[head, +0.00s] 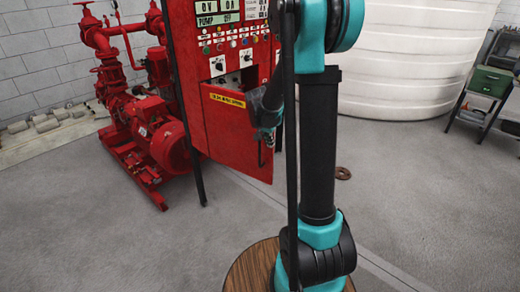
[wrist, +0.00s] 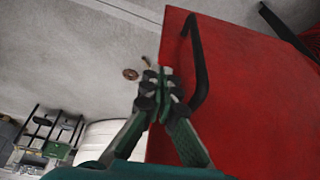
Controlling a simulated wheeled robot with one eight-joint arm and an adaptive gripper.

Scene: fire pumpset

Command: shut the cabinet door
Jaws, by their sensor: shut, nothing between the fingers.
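The red control cabinet (head: 222,60) stands left of my arm in the head view, with dials and buttons on its front. Its lower red door (head: 228,135) carries a yellow label and looks swung outward at an angle. In the wrist view the red door panel (wrist: 235,100) fills the right half, with a black bar handle (wrist: 196,65) on it. My gripper (wrist: 165,78) is shut and empty, in front of the door's edge beside the handle. Whether it touches the door I cannot tell. In the head view my gripper (head: 268,135) is small and partly hidden beside the door.
A red pump set (head: 150,130) stands left of the cabinet. A large white tank (head: 410,60) is behind on the right, and a green box (head: 490,80) sits on a rack at far right. A small brown ring (head: 343,173) lies on the otherwise open floor.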

